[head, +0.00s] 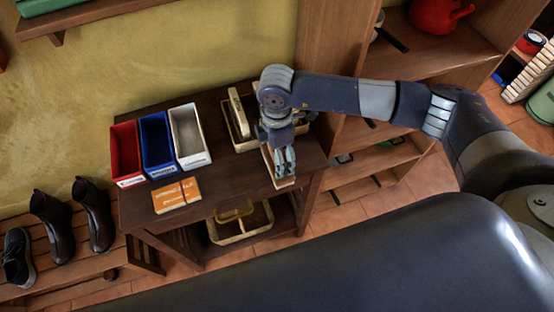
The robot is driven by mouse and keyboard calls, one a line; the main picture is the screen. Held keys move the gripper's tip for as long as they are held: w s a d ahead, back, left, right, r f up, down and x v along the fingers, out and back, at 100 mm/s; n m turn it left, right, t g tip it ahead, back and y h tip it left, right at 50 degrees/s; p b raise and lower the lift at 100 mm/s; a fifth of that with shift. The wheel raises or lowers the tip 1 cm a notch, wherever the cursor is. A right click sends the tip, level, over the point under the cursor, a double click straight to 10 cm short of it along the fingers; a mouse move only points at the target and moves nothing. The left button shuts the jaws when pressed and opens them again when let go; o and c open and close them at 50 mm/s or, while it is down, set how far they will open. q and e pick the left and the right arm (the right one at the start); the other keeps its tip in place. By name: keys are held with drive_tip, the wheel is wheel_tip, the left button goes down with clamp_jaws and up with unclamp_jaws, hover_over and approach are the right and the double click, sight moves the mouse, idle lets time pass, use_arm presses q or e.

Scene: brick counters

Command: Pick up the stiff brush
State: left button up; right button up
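My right gripper (285,170) comes in from the right and points down over the right part of the dark wooden table. Its two fingers look close together, but I cannot tell if they are shut or hold anything. A pale wooden piece (268,163) lies under and beside the fingers, mostly hidden; I cannot tell if it is the stiff brush. Another pale, long-handled item (237,108), possibly a brush, rests in a light-rimmed tray (245,146) just left of my wrist. My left gripper is out of view.
Red (125,152), blue (157,143) and white (188,135) bins stand on the table (228,176), with an orange booklet (176,196) in front. A basket (240,233) sits on the lower shelf. A wooden shelf unit (342,75) rises at the right. Shoes stand on a rack at left.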

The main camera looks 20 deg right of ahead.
drive_tip(key=c, duration=0.4)
drive_tip(key=shift+o, duration=0.2)
drive_tip(key=shift+r+b, duration=0.45)
drive_tip(key=shift+r, duration=0.4)
drive_tip(key=shift+w+r+b, duration=0.1)
drive_tip(key=shift+r+b, duration=0.2)
drive_tip(key=shift+r, duration=0.4)
drive_tip(key=s+a+r, duration=0.1)
drive_tip(key=s+a, duration=0.1)
drive_tip(key=s, duration=0.5)
drive_tip(key=s+a+r, duration=0.1)
drive_tip(key=s+a, duration=0.1)
drive_tip(key=s, duration=0.6)
drive_tip(key=shift+s+a, duration=0.25)
drive_tip(key=shift+s, duration=0.05)
